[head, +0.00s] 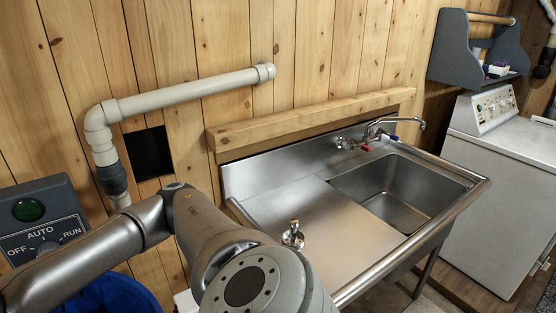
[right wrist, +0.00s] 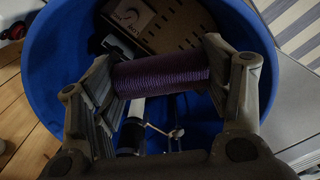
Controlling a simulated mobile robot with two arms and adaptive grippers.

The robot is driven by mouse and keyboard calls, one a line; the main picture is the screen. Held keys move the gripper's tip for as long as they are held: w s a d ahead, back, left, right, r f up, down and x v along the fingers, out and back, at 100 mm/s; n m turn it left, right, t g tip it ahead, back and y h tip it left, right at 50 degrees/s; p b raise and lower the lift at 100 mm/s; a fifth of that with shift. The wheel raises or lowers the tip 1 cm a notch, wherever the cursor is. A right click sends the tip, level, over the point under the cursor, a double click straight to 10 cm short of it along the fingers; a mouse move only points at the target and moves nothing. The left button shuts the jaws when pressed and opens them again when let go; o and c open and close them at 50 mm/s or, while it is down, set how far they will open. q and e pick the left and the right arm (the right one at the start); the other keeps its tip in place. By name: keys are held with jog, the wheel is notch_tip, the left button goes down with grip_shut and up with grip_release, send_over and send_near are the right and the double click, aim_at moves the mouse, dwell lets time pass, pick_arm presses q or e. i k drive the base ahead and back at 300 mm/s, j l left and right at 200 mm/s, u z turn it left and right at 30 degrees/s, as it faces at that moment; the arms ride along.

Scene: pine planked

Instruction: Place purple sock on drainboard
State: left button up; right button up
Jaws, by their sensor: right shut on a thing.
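In the right wrist view, the purple sock (right wrist: 160,78) is a ribbed, rolled-looking bundle. My right gripper (right wrist: 163,70) is shut on it, with one finger at each end, above the open blue bin (right wrist: 38,70). The drainboard (head: 335,228) is the flat steel surface left of the sink basin in the head view. A small metal object with a brownish top (head: 293,236) stands on it. Neither gripper shows in the head view, and my left gripper is in neither view.
The blue bin's edge also shows at the head view's lower left (head: 125,292). The bin holds a dark box (right wrist: 150,22) and other items. The sink basin (head: 400,190) has a faucet (head: 385,127) behind it. A control box (head: 42,218) is at left. Most of the drainboard is clear.

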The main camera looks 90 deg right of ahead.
aim_at(323, 235)
jog(key=k+l+z, duration=0.15)
jog(key=k+l, duration=0.15)
jog(key=k+l+z, duration=0.1)
jog(key=k+l, duration=0.15)
jog(key=l, duration=0.15)
jog(key=k+l+z, duration=0.3)
jog(key=k+l, duration=0.15)
jog(key=l, duration=0.35)
jog(key=k+l+z, duration=0.15)
jog(key=l, duration=0.25)
jog(key=k, duration=0.05)
